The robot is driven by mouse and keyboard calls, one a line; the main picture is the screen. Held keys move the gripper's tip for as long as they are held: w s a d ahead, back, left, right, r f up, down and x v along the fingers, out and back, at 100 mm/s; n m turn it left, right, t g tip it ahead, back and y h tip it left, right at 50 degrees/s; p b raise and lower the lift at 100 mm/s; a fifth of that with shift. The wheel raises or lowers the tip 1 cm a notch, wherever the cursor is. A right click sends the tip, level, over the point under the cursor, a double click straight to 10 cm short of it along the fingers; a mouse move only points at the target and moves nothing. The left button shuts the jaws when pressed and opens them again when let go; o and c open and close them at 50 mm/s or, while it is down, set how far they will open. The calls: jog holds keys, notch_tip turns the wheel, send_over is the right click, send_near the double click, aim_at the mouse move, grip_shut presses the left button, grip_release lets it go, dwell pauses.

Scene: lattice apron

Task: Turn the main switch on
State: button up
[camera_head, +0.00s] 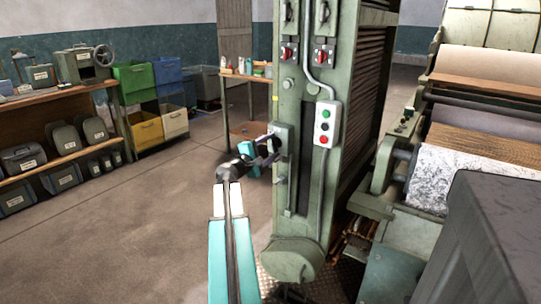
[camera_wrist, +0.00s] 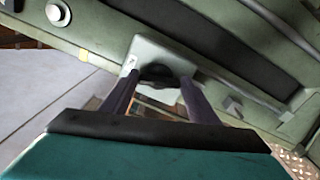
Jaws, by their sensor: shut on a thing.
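The main switch appears to be the light grey box (camera_head: 283,134) on the side of the green machine column, largely behind my gripper in the head view. In the wrist view, the box (camera_wrist: 150,52) carries a dark rounded knob (camera_wrist: 156,73). My gripper (camera_head: 272,148) reaches the box from the left. In the wrist view, the fingers of my gripper (camera_wrist: 160,82) stand on either side of the knob and are shut on it. The exact contact and the knob's turned position are hard to make out.
The green column (camera_head: 300,180) has two red rotary switches (camera_head: 289,53) (camera_head: 323,55) higher up and a push-button box (camera_head: 326,124) with a conduit on its right. Rollers (camera_head: 485,125) stand at right. Shelves (camera_head: 60,90) and coloured bins (camera_head: 145,130) are at left; the floor between is clear.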

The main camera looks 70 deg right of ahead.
jog(key=m+b, duration=0.2)
jog(key=b, duration=0.1)
jog(key=shift+s+f, duration=0.1)
jog(key=shift+f, duration=0.2)
jog(key=shift+m+b, duration=0.7)
jog(key=shift+b, duration=0.05)
jog(key=shift+r, duration=0.15)
jog(key=o, duration=1)
jog(key=shift+o, duration=0.2)
jog(key=p+v, duration=0.1)
jog(key=v, duration=1.3)
